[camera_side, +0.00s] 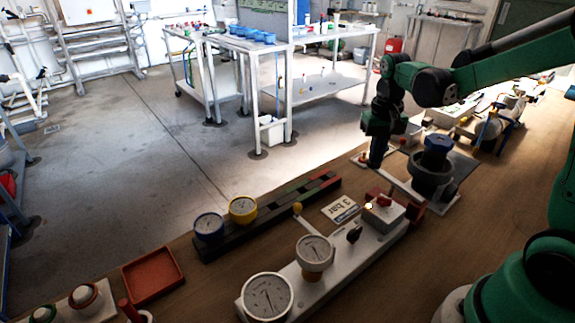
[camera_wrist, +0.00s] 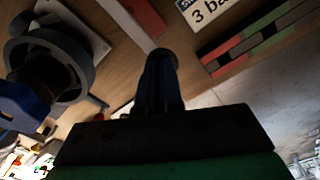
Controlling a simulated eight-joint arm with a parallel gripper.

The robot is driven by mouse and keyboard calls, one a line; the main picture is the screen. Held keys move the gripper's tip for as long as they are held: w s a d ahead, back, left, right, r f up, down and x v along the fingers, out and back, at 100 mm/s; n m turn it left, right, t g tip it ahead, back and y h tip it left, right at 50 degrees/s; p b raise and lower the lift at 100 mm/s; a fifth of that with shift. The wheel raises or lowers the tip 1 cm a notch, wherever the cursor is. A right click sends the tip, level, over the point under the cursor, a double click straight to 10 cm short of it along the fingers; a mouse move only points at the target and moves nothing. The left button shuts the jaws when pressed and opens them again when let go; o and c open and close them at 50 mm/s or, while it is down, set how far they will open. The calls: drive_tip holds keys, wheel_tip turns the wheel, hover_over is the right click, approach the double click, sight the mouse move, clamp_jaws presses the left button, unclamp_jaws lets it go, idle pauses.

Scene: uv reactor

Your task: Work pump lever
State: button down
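The pump (camera_side: 431,178) is a dark grey round body with a blue top on a light base. It shows at the left of the wrist view (camera_wrist: 60,65). A light grey bar, which looks like the pump lever (camera_side: 402,188), runs beside it. In the wrist view the lever (camera_wrist: 128,22) leads to my gripper's tip (camera_wrist: 160,62). My gripper (camera_side: 376,160) points down at the lever's far end and appears to touch or overlap it. The fingers look close together and dark. Whether they grip the lever's end is hidden in shadow.
A "3 bar" card (camera_side: 340,209) lies near a white panel with gauges (camera_side: 315,252) and a red switch. A dark rack (camera_side: 270,217) holds blue and yellow gauges. A red tray (camera_side: 152,275) stands at the front left. More equipment (camera_side: 492,130) stands behind the pump.

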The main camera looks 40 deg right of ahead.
drive_tip(key=shift+f, duration=0.45)
drive_tip(key=shift+r, duration=2.15)
drive_tip(key=shift+r, duration=3)
drive_tip(key=s+a+f+n+t, duration=0.2)
drive_tip(key=a+n+t, duration=0.1)
drive_tip(key=a, duration=0.3)
drive_tip(key=s+a+f+n+t, duration=0.2)
drive_tip(key=a+n+t, duration=0.1)
drive_tip(key=a, duration=0.3)
drive_tip(key=shift+s+a+f+t, duration=0.15)
drive_tip(key=shift+s+a+t, duration=0.1)
drive_tip(key=shift+s+t, duration=0.25)
